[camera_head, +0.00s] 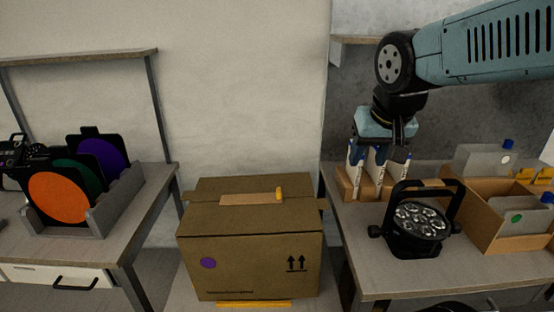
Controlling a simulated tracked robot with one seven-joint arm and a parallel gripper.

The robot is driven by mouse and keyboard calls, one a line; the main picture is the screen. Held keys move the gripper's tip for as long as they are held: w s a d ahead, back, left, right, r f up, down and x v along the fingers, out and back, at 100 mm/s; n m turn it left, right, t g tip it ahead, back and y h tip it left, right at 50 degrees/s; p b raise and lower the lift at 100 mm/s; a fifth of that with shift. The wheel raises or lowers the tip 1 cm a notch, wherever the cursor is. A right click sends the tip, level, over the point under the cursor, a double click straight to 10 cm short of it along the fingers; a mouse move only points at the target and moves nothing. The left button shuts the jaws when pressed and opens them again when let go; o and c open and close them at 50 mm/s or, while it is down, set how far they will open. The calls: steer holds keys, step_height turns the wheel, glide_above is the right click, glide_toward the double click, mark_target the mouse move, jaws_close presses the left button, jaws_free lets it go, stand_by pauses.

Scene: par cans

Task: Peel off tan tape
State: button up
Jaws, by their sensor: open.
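A closed brown cardboard box (250,255) stands between the two tables. A strip of tan tape (245,199) lies across the seam of its top, with a yellow-orange tab (279,194) at the strip's right end. The tape looks flat on the box. My gripper (386,142) is open, pointing down over the right table, well to the right of and higher than the tape. It is clear of the box. Its fingertips are dark and partly hard to make out against the white items below them.
White, blue-topped items stand in a wooden holder (352,193) beneath my gripper. A black par can (420,220) and a cardboard tray of clear containers (484,222) share the right table. Colored filters stand in a gray rack (118,206) on the left table. The space above the box is free.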

steer(key=w+a+f, duration=0.3)
steer(key=w+a, duration=0.5)
steer(key=w, duration=0.1)
glide_toward(278, 190)
steer(key=shift+h, duration=0.4)
steer(key=x, duration=0.9)
steer(key=shift+a, duration=0.2)
steer(key=shift+c, duration=0.2)
jaws_close()
step_height(278, 190, up, 7)
